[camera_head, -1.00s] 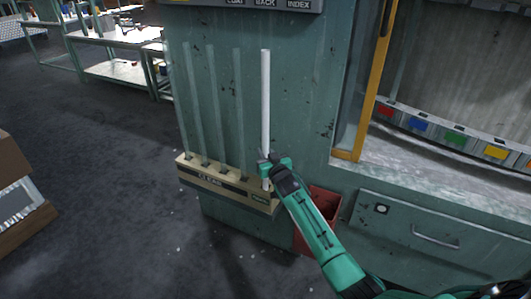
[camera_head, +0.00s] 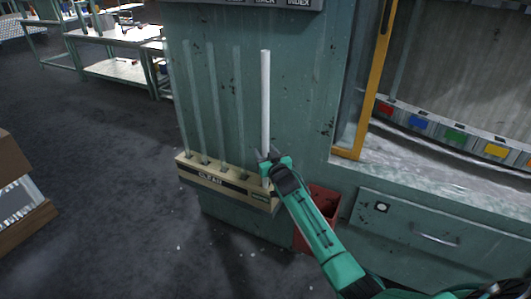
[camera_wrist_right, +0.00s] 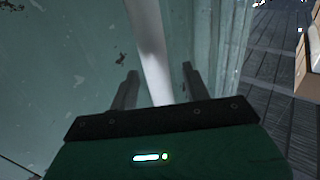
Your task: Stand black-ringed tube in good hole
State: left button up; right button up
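A tall white tube (camera_head: 265,95) stands upright at the right end of the tan rack (camera_head: 215,183) on the green cabinet side. No black ring shows on the visible part. In the right wrist view the tube (camera_wrist_right: 148,45) passes between the two spread fingers of my right gripper (camera_wrist_right: 157,88), with a gap on both sides. My right gripper is open around the tube. My left gripper is not in view.
Several thin greenish clear tubes (camera_head: 219,105) stand in the rack to the left, near a CLEAN label. A red bin (camera_head: 325,203) is below and right of the rack. A yellow-framed opening (camera_head: 370,90) and a drawer (camera_head: 425,235) lie further right.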

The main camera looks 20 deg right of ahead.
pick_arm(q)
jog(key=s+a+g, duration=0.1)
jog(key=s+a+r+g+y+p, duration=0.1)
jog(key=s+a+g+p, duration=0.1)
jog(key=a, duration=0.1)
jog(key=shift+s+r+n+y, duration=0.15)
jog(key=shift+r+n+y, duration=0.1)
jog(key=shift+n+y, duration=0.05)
pick_arm(e)
jog(key=s, duration=1.4)
jog(key=shift+a, duration=0.25)
